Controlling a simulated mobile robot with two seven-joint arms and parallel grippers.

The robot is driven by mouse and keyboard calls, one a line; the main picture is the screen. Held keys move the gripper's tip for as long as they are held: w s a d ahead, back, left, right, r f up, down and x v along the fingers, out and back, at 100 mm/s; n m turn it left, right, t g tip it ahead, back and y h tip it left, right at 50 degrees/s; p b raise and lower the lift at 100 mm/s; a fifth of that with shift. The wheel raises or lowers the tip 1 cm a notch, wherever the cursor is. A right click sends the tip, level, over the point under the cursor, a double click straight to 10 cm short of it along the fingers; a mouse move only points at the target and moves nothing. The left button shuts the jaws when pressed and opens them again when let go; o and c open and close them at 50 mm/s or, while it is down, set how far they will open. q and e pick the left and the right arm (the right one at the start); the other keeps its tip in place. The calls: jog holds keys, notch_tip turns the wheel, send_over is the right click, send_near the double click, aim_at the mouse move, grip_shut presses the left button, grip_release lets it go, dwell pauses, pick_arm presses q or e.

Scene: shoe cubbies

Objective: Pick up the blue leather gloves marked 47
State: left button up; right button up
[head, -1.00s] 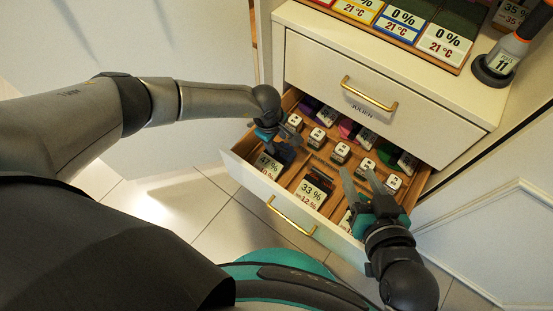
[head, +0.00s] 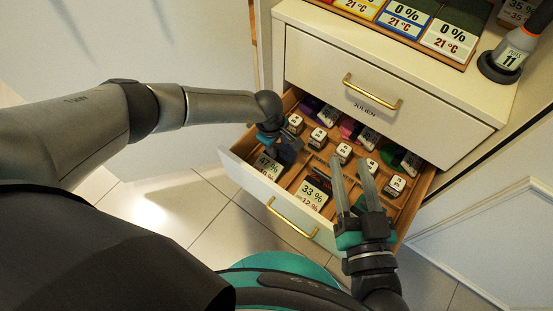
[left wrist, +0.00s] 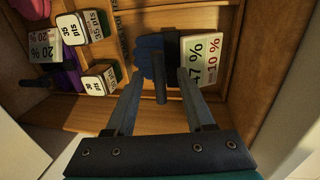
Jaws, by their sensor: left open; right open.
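The blue gloves (left wrist: 147,52) lie in a drawer compartment beside a white card (left wrist: 203,60) reading 47 % and 10 %. A dark rod-like piece (left wrist: 160,85) stands up next to them. My left gripper (left wrist: 159,80) is open, its fingertips on either side of this dark piece. In the head view my left gripper (head: 283,148) reaches down into the left end of the drawer and mostly hides the gloves; the 47 % card (head: 266,164) shows beside it. My right gripper (head: 352,170) is open and empty over the drawer's right part.
The open drawer (head: 320,232) has wooden dividers and several small marked boxes (head: 343,152). A 33 % card (head: 311,194) lies in the front middle compartment. A closed drawer (head: 380,105) is above. A black-based object marked 11 (head: 511,56) stands on the cabinet top.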

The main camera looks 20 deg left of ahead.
pick_arm(q)
grip_shut()
dwell(0.3)
dwell(1.1)
